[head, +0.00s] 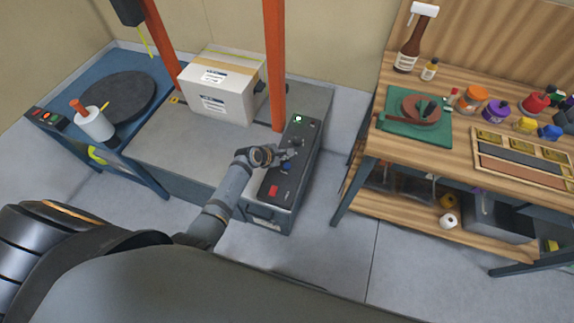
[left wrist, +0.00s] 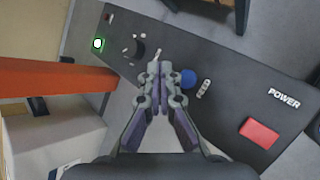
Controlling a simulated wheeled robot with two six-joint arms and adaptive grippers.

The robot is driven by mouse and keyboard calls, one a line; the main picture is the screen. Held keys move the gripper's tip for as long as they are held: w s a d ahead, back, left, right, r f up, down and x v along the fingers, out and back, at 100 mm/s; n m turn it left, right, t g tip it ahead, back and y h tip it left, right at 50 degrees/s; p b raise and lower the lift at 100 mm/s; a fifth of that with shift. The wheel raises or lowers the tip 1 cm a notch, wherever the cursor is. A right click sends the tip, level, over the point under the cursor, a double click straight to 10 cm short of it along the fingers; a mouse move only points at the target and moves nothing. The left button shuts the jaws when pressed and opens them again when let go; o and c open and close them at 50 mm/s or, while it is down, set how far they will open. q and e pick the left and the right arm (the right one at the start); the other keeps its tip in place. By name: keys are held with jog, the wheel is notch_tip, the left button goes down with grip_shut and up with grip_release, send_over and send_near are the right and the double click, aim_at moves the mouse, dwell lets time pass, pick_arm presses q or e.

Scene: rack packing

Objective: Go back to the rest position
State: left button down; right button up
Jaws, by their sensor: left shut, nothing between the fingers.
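My left gripper (head: 287,155) is shut and empty. It hangs over the dark control box (head: 268,212), close to a blue button (head: 286,165). In the left wrist view my left gripper (left wrist: 158,68) has its fingertips together over the panel, between a dark knob (left wrist: 139,50) and the blue button (left wrist: 189,79). I cannot tell whether the fingertips touch the panel. The box also carries a lit green lamp (head: 298,119) and a red button (head: 273,190); the word POWER is printed near the red button (left wrist: 260,134). My right gripper is not in view.
A white carton (head: 220,92) sits on the grey machine table between orange posts (head: 274,70). A blue station (head: 60,90) with a dark disc stands left. A wooden workbench (head: 400,160) with paints, bottles and a green mat stands right. Open floor (head: 330,220) lies between.

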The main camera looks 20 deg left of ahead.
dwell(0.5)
pick_arm(q)
jog(key=s+a+r+m+g+y, duration=0.2)
jog(key=s+r+m, duration=0.2)
jog(key=s+m, duration=0.45)
jog(key=s+a+r+m+g+y, duration=0.1)
jog(key=s+a+r+m, duration=0.2)
jog(key=s+r+m, duration=0.35)
jog(key=s+a+r+m+g+y, duration=0.2)
jog(key=s+r+m, duration=0.1)
jog(key=s+m, duration=0.65)
jog(key=s+a+f+n, duration=0.1)
jog(key=s+f, duration=0.1)
jog(key=f, duration=1)
jog(key=s+a+f+n, duration=0.1)
jog(key=f, duration=1.1)
jog(key=s+a+f+g, duration=0.1)
jog(key=s+f+g, duration=0.1)
jog(key=s+f, duration=1.6)
jog(key=shift+s+a, duration=0.35)
jog(key=shift+s, duration=0.45)
